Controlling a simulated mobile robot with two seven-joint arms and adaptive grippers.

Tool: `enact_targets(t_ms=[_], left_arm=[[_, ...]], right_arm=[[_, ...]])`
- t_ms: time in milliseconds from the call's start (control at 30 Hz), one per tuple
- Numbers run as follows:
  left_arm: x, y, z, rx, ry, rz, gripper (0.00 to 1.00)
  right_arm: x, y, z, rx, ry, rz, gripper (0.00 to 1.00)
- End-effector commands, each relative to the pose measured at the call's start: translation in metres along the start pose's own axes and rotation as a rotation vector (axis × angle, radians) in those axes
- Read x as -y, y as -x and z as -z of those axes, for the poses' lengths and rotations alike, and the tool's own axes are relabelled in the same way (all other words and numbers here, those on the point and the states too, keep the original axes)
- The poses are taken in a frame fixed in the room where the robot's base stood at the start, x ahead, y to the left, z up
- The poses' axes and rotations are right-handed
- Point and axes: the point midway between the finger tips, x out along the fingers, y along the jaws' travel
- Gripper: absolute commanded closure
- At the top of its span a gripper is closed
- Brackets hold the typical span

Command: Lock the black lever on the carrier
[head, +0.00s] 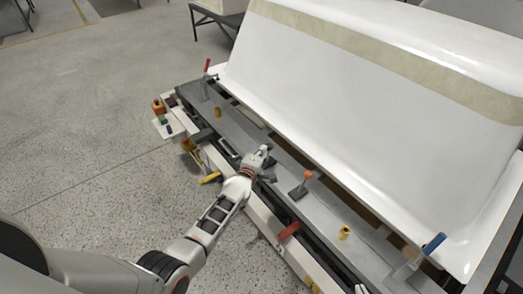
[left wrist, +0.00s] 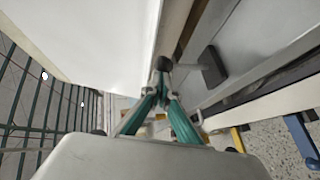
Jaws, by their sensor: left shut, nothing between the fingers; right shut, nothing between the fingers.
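The carrier (head: 235,127) is a long grey rail below a large white tub shell. My left gripper (head: 264,152) is over the middle of the rail, fingers shut and empty. In the left wrist view, the closed fingertips (left wrist: 163,74) are at a small black knob, which looks like the end of the black lever (left wrist: 163,62); I cannot tell whether they touch. A dark grey block (left wrist: 213,65) sits on the rail beside it, joined to the knob by a short rod. In the head view my gripper mostly hides this lever. My right gripper is out of view.
The white shell (head: 370,100) rises close behind the rail. An orange-knobbed lever (head: 308,174), a red-handled lever (head: 207,65), a blue-handled lever (head: 433,243) and a red handle (head: 289,231) stand along the carrier. The floor at left is clear.

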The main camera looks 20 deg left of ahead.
Motion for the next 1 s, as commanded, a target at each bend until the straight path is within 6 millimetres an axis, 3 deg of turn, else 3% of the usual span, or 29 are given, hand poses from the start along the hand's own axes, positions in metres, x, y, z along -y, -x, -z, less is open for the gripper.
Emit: enact_targets(t_ms=[1000], left_arm=[[-0.015, -0.025, -0.017, 0.0, -0.001, -0.001, 1.0]], right_arm=[[0.0, 0.0, 0.0, 0.002, 0.001, 0.001, 1.0]])
